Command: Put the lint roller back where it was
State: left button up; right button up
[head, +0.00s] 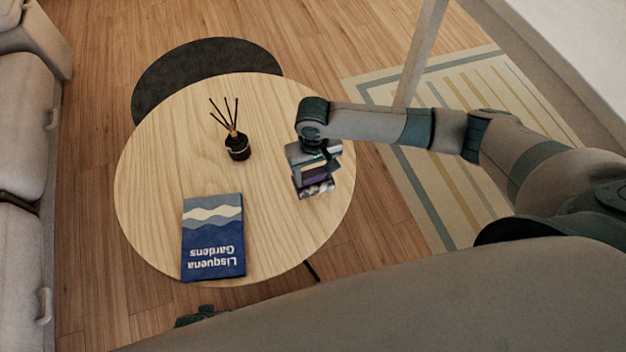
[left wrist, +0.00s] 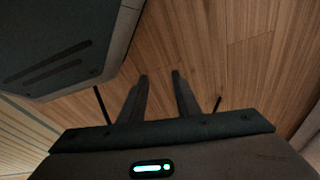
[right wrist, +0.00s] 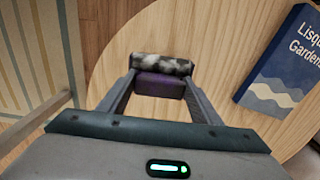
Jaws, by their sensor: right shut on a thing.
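The lint roller (right wrist: 161,74) shows in the right wrist view as a purple block with a mottled grey-and-white part at its far end. My right gripper (right wrist: 160,84) is shut on the purple part, with one finger on each side. In the head view the lint roller (head: 317,190) and the right gripper (head: 312,172) are over the right part of the round table (head: 275,235); I cannot tell whether the roller touches the top. My left gripper (left wrist: 160,76) has its fingers apart and nothing between them, with wood floor behind.
A blue book (head: 212,240) lies at the table's front left. A black reed diffuser (head: 237,146) with upright sticks stands near the table's middle. A dark round shape (head: 170,70) is behind the table, a striped rug (head: 440,190) to the right, a sofa (head: 22,130) at the left.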

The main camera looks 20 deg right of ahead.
aim_at(313, 181)
pick_arm(q)
jog(key=shift+s, duration=0.15)
pick_arm(e)
jog(key=shift+w+a+f, duration=0.1)
jog(key=shift+w, duration=0.05)
pick_arm(q)
jog(key=shift+w, duration=0.2)
pick_arm(e)
jog(key=shift+f, duration=0.1)
jog(key=shift+f, duration=0.35)
notch_tip(313, 181, down, 3)
jog(key=shift+r, duration=0.1)
pick_arm(q)
jog(key=shift+w+r, duration=0.35)
jog(key=shift+r, duration=0.25)
jog(key=shift+s, duration=0.15)
pick_arm(e)
jog(key=shift+f, duration=0.2)
pick_arm(q)
jog(key=shift+s+f, duration=0.1)
jog(key=shift+f, duration=0.15)
pick_arm(e)
jog(key=o, duration=1.2)
